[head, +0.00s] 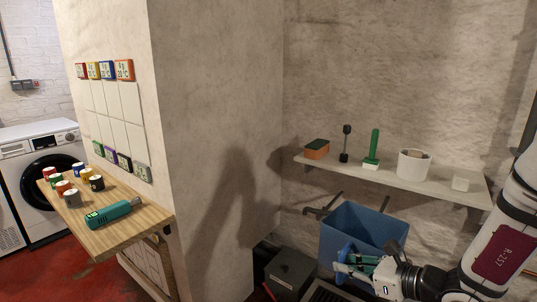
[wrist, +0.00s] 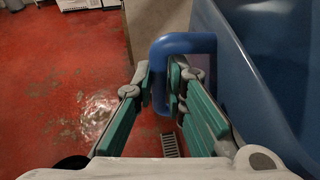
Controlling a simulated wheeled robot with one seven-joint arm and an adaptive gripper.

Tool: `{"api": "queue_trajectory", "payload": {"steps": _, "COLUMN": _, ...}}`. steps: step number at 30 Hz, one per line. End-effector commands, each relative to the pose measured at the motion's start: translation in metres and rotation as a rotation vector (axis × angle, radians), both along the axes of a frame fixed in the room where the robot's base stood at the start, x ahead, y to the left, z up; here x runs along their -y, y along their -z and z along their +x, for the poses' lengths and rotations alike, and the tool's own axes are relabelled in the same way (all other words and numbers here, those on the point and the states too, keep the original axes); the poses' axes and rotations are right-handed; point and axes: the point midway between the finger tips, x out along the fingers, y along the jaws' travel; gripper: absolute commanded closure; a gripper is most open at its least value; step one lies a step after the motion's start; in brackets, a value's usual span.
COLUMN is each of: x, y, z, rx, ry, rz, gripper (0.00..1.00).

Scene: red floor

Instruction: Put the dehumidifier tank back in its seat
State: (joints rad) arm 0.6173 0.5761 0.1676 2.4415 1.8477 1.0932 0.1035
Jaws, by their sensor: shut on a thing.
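My gripper (head: 354,262) is at the tank's near lower side. In the wrist view my gripper (wrist: 163,85) is shut on a blue loop handle (wrist: 180,43), with one green-backed finger on each side of the loop's left bar.
A wall shelf (head: 440,186) with a sponge, brushes and a white pot is above the tank. A dark pipe (head: 318,211) is beside the tank's rim. A floor grate (wrist: 170,145) lies below my gripper. Red floor (wrist: 65,75) is open at left.

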Motion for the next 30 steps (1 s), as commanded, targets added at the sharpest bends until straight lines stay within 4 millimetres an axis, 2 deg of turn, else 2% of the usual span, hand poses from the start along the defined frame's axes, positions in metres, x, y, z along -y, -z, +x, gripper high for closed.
{"api": "queue_trajectory", "payload": {"steps": 1, "x": -0.002, "y": -0.014, "z": -0.003, "rx": -0.001, "ry": 0.02, "rz": 0.002, "gripper": 1.0}}
{"api": "queue_trajectory", "payload": {"steps": 12, "x": 0.001, "y": -0.049, "z": -0.01, "rx": -0.001, "ry": 0.191, "rz": 0.003, "gripper": 1.0}}
{"api": "queue_trajectory", "payload": {"steps": 18, "x": 0.005, "y": -0.056, "z": -0.016, "rx": 0.0, "ry": 0.249, "rz": 0.002, "gripper": 1.0}}
{"api": "queue_trajectory", "payload": {"steps": 30, "x": 0.005, "y": -0.056, "z": -0.017, "rx": 0.004, "ry": 0.267, "rz": -0.001, "gripper": 1.0}}
